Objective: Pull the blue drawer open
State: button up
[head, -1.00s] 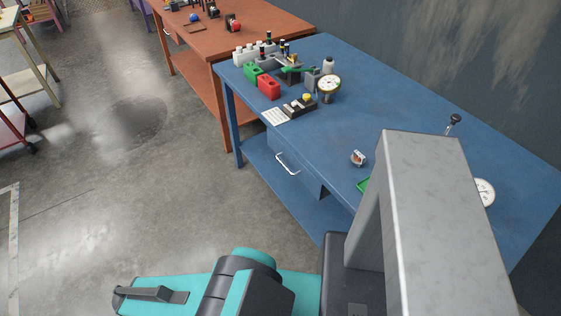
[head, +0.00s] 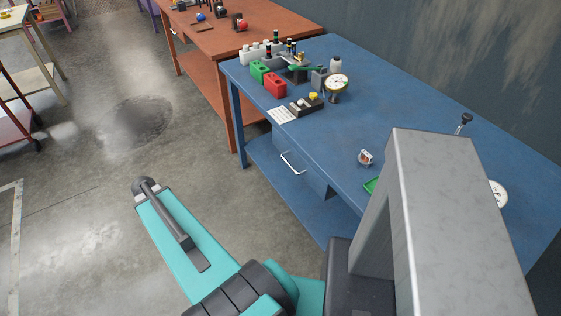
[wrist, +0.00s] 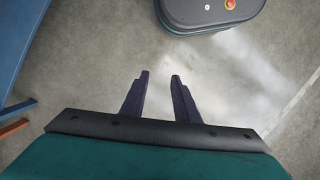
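The blue drawer (head: 312,174) sits under the top of the blue workbench (head: 390,118), with a pale bar handle (head: 292,164) on its front. The drawer looks shut. My gripper shows in the wrist view (wrist: 160,76) with two dark fingers apart and nothing between them. It points down at bare floor, away from the drawer. In the head view my teal arm reaches over the floor to the left of the bench, and I cannot make out the fingers there.
My grey column blocks part of the bench's near end. The floor (head: 90,225) to the left is clear.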

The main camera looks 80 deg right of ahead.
jog(key=s+d+r+m+b, duration=0.1)
jog(key=s+d+r, duration=0.15)
jog(key=d, duration=0.35)
jog(key=s+d+r, duration=0.1)
jog(key=d+r, duration=0.2)
jog(key=d, duration=0.2)
notch_tip(320, 180, up, 21)
jog(key=m+t+h+b, duration=0.1)
jog(key=m+h+b, duration=0.2)
jog(key=m, duration=0.2)
send_over(288, 162)
jog(key=w+a, duration=0.2)
jog(key=shift+w, duration=0.15)
jog(key=shift+f, duration=0.25)
jog(key=shift+a+p+x, duration=0.15)
jog(key=shift+p+x, duration=0.15)
jog(key=shift+x, duration=3.05)
jog(key=shift+a+p+x, duration=0.15)
jog(key=shift+p+x, duration=0.15)
jog(key=shift+x, duration=3.05)
